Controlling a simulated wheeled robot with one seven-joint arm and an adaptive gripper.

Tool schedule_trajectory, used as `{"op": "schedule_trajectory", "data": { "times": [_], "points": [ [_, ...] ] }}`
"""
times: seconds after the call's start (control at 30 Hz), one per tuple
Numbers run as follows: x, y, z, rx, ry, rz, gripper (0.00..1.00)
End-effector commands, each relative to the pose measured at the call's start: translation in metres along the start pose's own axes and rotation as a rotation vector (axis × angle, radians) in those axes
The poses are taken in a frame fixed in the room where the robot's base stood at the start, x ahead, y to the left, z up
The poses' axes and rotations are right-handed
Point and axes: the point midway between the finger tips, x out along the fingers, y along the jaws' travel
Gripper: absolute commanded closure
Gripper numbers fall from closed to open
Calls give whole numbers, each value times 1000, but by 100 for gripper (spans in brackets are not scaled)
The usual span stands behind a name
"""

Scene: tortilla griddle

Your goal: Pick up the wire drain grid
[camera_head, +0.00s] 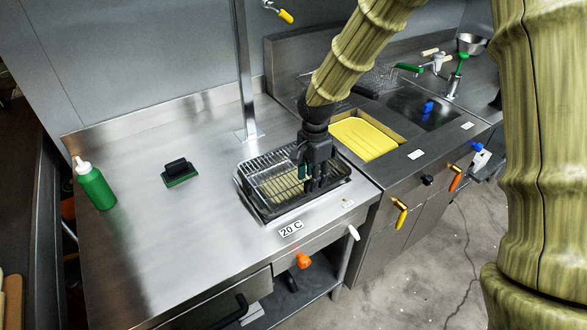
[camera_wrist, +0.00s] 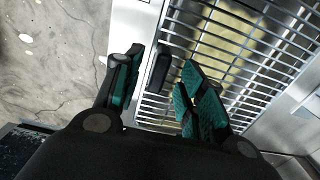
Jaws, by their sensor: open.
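My gripper (camera_head: 317,186) is over the right part of the grid, pointing down. In the wrist view its fingers (camera_wrist: 162,62) are apart, with a dark upright tab (camera_wrist: 159,70) at the grid's edge between them. I cannot tell whether the fingers touch it.
A green bottle (camera_head: 95,187) and a green-based scrubber (camera_head: 180,173) stand on the counter to the left. A steel post (camera_head: 244,70) rises behind the grid. A yellow-covered basin (camera_head: 363,138) lies to the right.

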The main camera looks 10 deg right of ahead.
Motion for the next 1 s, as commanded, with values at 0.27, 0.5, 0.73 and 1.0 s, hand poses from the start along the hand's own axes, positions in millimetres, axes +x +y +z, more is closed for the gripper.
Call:
{"op": "schedule_trajectory", "data": {
  "times": [0.27, 0.5, 0.73, 1.0],
  "points": [
    [20, 1, 0, 0, 0, 0, 60],
    [22, 0, 0, 0, 0, -1, 60],
    [22, 0, 0, 0, 0, -1, 93],
    [22, 0, 0, 0, 0, -1, 100]
  ]
}}
